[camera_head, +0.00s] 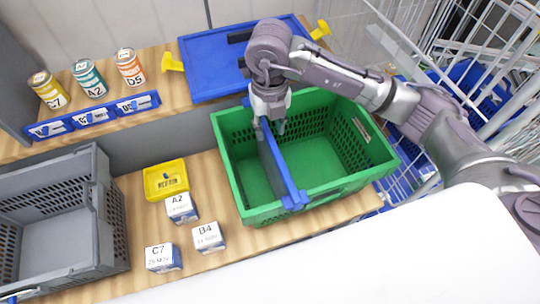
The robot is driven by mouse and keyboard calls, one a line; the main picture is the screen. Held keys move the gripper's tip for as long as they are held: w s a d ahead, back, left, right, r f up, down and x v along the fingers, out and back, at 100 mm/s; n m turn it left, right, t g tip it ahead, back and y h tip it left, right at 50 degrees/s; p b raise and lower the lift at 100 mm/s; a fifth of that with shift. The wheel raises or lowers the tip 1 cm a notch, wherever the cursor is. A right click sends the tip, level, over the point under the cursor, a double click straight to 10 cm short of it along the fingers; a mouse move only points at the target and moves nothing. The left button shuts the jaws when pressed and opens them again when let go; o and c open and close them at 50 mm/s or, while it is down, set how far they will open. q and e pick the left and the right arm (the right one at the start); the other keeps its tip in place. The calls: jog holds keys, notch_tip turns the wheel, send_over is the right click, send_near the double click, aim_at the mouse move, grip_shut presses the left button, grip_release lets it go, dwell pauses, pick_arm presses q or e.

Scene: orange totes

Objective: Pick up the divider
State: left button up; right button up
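The blue divider (283,170) stands inside the green crate (350,184), running from the far side to the near wall, with its near end at the crate's rim. My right gripper (270,127) points down over the divider's far end. Its fingers are apart, one on each side of the divider's top edge, and I see no clear grip on it. My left gripper is not in view.
A grey crate (118,225) stands at the left. A yellow box (166,180) and small labelled boxes (208,237) lie between the crates. Cans (88,78) stand behind a blue label strip. A blue panel with yellow handles (210,62) lies behind; wire carts (480,60) stand at the right.

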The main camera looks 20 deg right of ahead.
aim_at(270, 138)
notch_tip(270, 138, down, 4)
jog(key=shift+s+f+p, duration=0.15)
jog(key=shift+f+p, duration=0.05)
jog(key=shift+p, duration=0.15)
notch_tip(270, 138, down, 5)
jog(key=shift+s+r+p, duration=0.1)
jog(key=shift+s+p, duration=0.05)
jog(key=shift+p, duration=1.05)
jog(key=shift+f, duration=0.25)
grip_shut()
